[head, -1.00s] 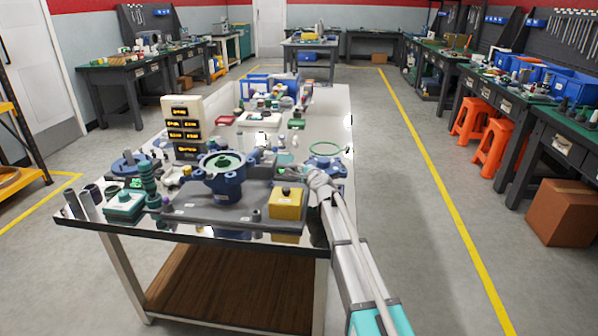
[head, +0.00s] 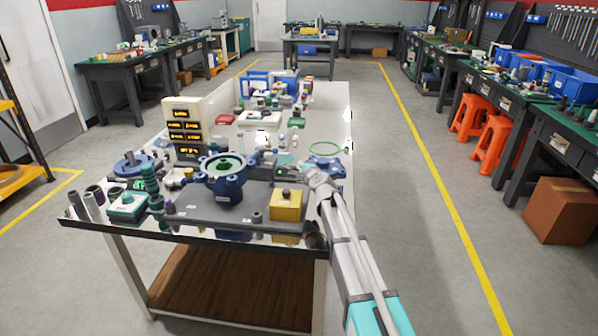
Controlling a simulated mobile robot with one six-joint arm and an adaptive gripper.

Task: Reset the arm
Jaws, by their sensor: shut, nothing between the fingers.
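My arm reaches in from the bottom right over the near right part of the table. Its wrist is bent to the left above the yellow block (head: 287,205). My gripper (head: 258,160) shows small and partly hidden among grey parts, behind the yellow block and right of the blue flanged housing (head: 225,184). It is shut with nothing seen in it. The housing stands upright on a dark grey base plate (head: 235,213). The exact fingertip outline is hard to make out.
The table (head: 330,108) is crowded: a stack of labelled displays (head: 184,124), a blue flange with a green ring (head: 325,164), a teal-topped box (head: 127,207) and blue bins (head: 268,84). Free floor lies right of the table, past a yellow line (head: 440,190).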

